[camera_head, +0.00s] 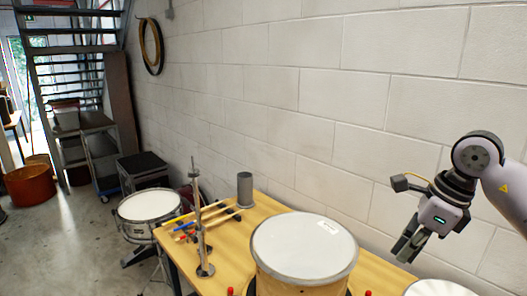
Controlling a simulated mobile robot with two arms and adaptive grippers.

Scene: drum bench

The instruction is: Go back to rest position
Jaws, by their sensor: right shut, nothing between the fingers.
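My right gripper (411,246) hangs from the arm that comes in at the right edge. It is shut and empty, and points down in front of the wall. It is to the right of a large drum with a white head (305,248) on the wooden table (226,243). In the picture it is above and left of a second white round top (440,288) cut off by the lower edge. My left gripper is not in view.
A metal stand (201,228), sticks (200,219) and a grey cylinder (245,190) are on the table's left part. A snare drum (149,206) stands left of the table. A block wall (300,95) runs behind. Open floor (60,250) lies at left.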

